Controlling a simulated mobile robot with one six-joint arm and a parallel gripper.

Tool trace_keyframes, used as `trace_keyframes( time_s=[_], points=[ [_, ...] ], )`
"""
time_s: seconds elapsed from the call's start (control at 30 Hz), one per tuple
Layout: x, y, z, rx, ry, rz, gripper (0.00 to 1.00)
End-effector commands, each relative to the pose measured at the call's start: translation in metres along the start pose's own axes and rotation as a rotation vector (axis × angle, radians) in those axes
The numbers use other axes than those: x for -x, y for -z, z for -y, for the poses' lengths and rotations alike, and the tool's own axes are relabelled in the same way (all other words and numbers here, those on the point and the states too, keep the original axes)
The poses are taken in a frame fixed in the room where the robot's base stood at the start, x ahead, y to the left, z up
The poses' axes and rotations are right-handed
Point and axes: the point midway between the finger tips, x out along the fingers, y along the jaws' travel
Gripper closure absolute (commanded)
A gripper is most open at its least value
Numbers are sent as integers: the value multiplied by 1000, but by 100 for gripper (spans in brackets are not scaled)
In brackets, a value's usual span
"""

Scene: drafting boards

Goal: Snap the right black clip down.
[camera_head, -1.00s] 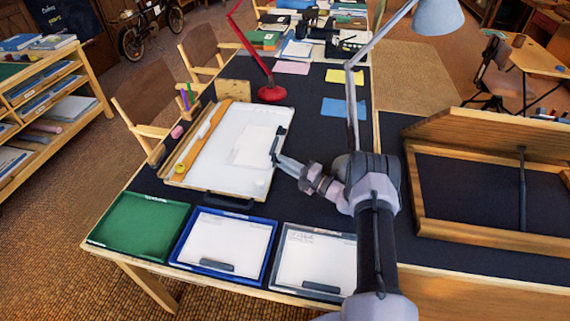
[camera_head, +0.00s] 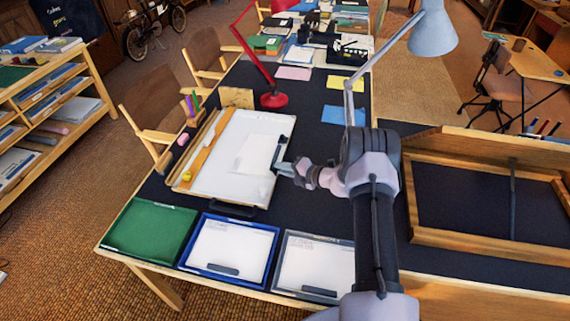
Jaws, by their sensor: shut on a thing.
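The white drafting board (camera_head: 222,186) lies on the dark table top with a pale sheet (camera_head: 256,153) on it. The right black clip (camera_head: 282,140) is a small dark upright-looking piece at the board's right edge. My gripper (camera_head: 276,166) is at this clip from the right, with its fingers shut on it. The fingertips are small and partly merge with the clip, so the clip's exact angle is hard to tell.
Green (camera_head: 150,232), blue-framed (camera_head: 228,250) and grey-framed (camera_head: 313,262) boards lie along the front edge. A red lamp (camera_head: 273,100) stands behind the drafting board. A blue lamp (camera_head: 433,33) rises behind my arm. A wooden frame (camera_head: 490,243) is at right.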

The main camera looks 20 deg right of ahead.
Motion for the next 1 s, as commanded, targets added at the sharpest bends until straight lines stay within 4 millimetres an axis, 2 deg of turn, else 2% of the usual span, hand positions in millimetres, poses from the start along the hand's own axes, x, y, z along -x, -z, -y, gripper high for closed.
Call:
trace_keyframes(
  time_s=[0.03, 0.53, 0.73, 1.0],
  points=[
    [1, -1, -9, 19, 38, -1, 100],
    [-12, 5, -25, 195, 463, 0, 100],
    [-17, 7, -28, 250, 595, 0, 100],
    [-22, 8, -25, 288, 688, 2, 100]
  ],
)
